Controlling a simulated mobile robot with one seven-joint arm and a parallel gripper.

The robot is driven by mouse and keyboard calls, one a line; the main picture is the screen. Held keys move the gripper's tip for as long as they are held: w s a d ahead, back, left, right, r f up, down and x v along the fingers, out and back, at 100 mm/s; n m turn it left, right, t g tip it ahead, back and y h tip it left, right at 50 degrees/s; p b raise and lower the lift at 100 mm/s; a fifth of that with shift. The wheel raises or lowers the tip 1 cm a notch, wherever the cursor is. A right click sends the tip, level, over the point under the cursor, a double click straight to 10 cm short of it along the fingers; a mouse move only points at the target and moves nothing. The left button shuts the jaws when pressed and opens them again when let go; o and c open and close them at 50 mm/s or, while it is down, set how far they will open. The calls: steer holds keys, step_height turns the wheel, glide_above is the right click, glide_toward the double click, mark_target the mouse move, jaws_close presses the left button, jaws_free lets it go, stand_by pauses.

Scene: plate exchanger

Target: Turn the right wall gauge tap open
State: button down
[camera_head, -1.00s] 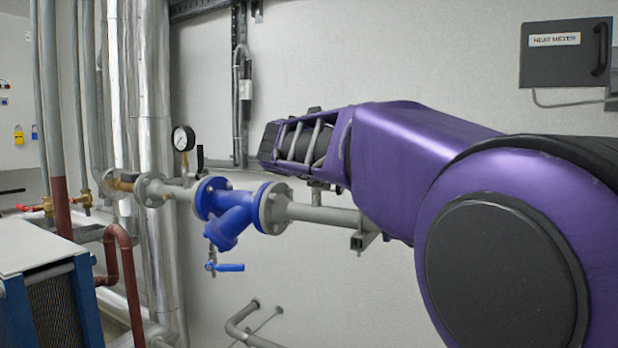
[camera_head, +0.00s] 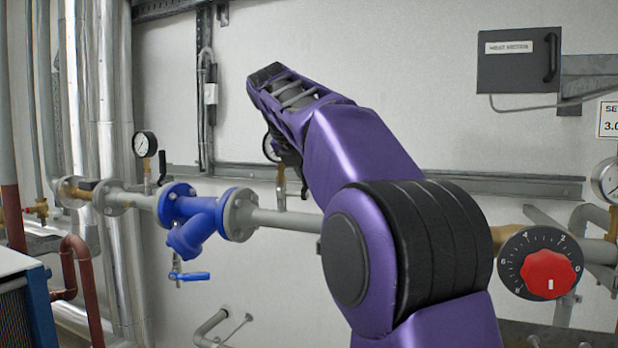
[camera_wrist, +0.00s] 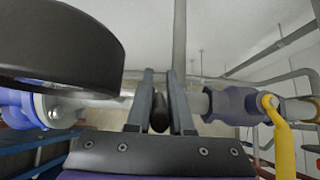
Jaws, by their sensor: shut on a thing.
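The right wall gauge (camera_head: 270,148) shows as a round dial on the pipe, partly hidden behind my arm's end. Its stem (camera_head: 281,192) goes down to the grey pipe. In the wrist view, a large dark round body (camera_wrist: 65,45), seemingly this gauge, fills the upper left. My gripper (camera_wrist: 160,88) is shut on the dark tap lever (camera_wrist: 159,112), which sits between its two fingers. In the head view my gripper (camera_head: 290,155) is small and mostly hidden by my wrist, beside the gauge. How far the tap is turned cannot be told.
A left gauge (camera_head: 145,144) with a black lever (camera_head: 162,166) stands near the blue strainer (camera_head: 192,220). A red dial knob (camera_head: 550,274) is at right. A yellow handle (camera_wrist: 283,135) is near my gripper's right. A heat meter box (camera_head: 519,60) hangs above.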

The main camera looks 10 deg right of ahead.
stand_by(0.3)
steer(key=c, duration=0.8)
jaws_free()
